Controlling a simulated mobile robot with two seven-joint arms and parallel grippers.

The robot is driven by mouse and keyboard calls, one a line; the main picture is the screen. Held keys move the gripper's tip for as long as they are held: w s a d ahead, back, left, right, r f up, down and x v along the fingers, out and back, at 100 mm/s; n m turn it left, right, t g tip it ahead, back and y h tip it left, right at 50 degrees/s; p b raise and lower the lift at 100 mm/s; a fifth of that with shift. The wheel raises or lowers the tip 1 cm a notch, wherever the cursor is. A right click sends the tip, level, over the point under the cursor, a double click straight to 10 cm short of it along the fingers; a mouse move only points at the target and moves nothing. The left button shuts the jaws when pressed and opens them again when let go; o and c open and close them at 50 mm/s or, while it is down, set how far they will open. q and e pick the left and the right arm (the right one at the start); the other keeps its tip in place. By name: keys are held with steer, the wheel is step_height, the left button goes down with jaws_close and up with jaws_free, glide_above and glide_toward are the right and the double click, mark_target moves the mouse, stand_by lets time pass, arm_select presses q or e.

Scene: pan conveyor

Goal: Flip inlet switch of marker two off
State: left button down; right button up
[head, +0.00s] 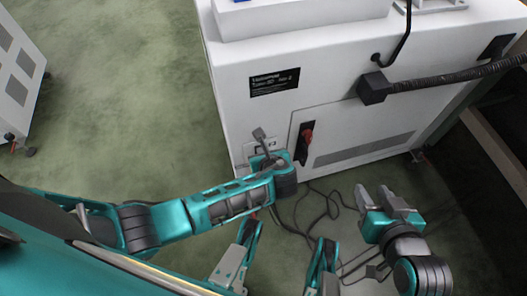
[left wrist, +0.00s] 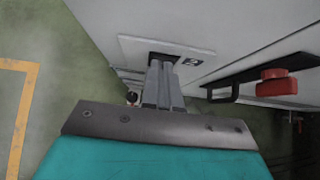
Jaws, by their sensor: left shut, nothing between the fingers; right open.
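A light plate (head: 249,147) with a small dark label (head: 266,145) is on the lower left of the white machine's side. In the left wrist view the plate (left wrist: 135,47) has a dark recess (left wrist: 158,57) beside a black-and-white label (left wrist: 193,61). My left gripper (head: 259,133) is shut and empty, its fingertips at the recess (left wrist: 164,64). The fingers cover most of the recess, so I cannot make out the switch or its position, nor tell whether they touch it. My right gripper (head: 386,197) is open and empty, low in front of the machine.
A red handle (head: 308,133) on a black panel is just right of the plate; it also shows in the left wrist view (left wrist: 277,83). A black plug (head: 374,88) with a thick hose sits further right. Loose cables (head: 327,207) lie on the floor.

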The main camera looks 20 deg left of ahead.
arm_select(q)
steer(key=shift+b, duration=0.35)
steer(key=shift+r+p, duration=0.85)
steer(key=shift+p, duration=0.25)
arm_select(e)
steer(key=shift+s+d+r, duration=0.1)
steer(key=shift+r, duration=0.75)
